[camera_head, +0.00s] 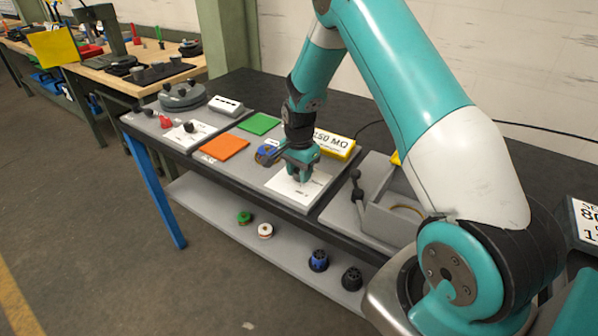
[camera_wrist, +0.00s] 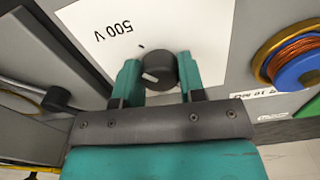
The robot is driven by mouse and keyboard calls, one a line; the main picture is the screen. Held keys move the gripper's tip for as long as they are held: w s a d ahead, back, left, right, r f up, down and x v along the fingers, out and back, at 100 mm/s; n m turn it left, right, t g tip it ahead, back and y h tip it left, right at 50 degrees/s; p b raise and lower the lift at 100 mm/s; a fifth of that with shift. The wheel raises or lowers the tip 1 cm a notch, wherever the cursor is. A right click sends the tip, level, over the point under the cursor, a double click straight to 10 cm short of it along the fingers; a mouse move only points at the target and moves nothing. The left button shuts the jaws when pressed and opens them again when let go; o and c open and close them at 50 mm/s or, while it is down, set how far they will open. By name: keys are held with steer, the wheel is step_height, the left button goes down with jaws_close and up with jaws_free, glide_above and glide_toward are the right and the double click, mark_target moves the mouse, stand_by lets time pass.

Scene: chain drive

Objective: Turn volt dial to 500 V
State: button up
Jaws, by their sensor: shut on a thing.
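The volt dial (camera_wrist: 160,68) is a dark round knob on a white plate (camera_wrist: 205,25) in the wrist view. A pale pointer mark shows on its face, towards the lower left. The label "500 V" (camera_wrist: 113,32) is printed upside down in this view, left of the dial, and a small dark mark sits near the dial's upper left. My gripper (camera_wrist: 159,84) has one teal finger on each side of the dial and is shut on it. In the head view my gripper (camera_head: 298,176) is down over the white plate (camera_head: 291,190), hiding the dial.
A blue-flanged copper coil (camera_wrist: 300,62) lies close to the right of the plate in the wrist view. A yellow block reading "150 MΩ" (camera_head: 334,145) stands behind my gripper.

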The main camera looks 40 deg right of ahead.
steer(key=o, duration=0.9)
steer(key=shift+o, duration=0.2)
steer(key=shift+r, duration=0.15)
step_height(320, 180, up, 17)
steer(key=b, duration=0.2)
steer(key=shift+r, duration=0.1)
steer(key=shift+c, duration=0.4)
